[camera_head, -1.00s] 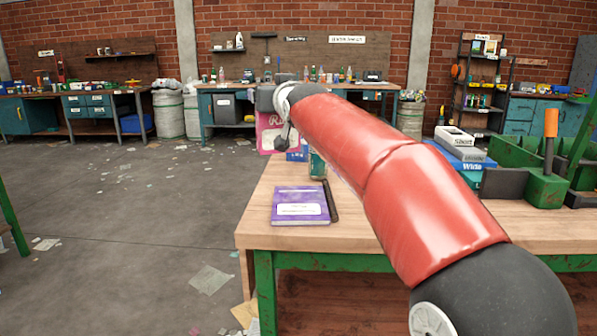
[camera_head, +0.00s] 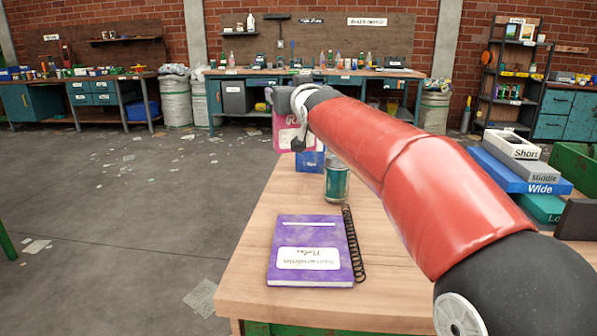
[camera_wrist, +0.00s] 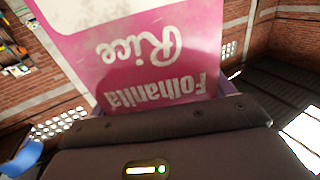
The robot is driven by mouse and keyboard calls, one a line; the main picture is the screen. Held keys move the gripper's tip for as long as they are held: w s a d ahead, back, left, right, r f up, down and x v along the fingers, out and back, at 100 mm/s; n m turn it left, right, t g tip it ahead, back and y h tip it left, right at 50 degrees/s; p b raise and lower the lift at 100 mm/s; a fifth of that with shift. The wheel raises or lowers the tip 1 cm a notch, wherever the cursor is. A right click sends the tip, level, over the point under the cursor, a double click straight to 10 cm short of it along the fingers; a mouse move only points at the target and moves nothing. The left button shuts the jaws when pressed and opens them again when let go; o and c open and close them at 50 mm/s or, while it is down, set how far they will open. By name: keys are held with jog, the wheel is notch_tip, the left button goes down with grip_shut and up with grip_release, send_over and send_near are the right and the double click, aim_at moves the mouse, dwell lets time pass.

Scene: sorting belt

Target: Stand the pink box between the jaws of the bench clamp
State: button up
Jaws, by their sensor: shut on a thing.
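The pink box (camera_head: 283,135) is held up by my gripper (camera_head: 282,108) above the far left part of the wooden bench in the head view. Its pink face, lettered "Folhanita Rice", fills the upper middle of the wrist view (camera_wrist: 150,55), with the lettering upside down. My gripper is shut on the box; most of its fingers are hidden. Of the bench clamp, only a dark plate (camera_head: 578,220) that seems to be a jaw shows at the right edge of the head view. The gap between the jaws is not visible.
A purple notebook (camera_head: 315,262), a black spiral (camera_head: 354,245), a green can (camera_head: 337,183) and a blue box (camera_head: 309,161) stand or lie on the bench (camera_head: 255,265). Blue boxes (camera_head: 510,172) and a teal box (camera_head: 540,206) are stacked at right. Floor at left is open.

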notch_tip(320, 180, down, 16)
jog(key=shift+r+b, duration=0.15)
jog(key=shift+b, duration=0.25)
jog(key=o, duration=1.2)
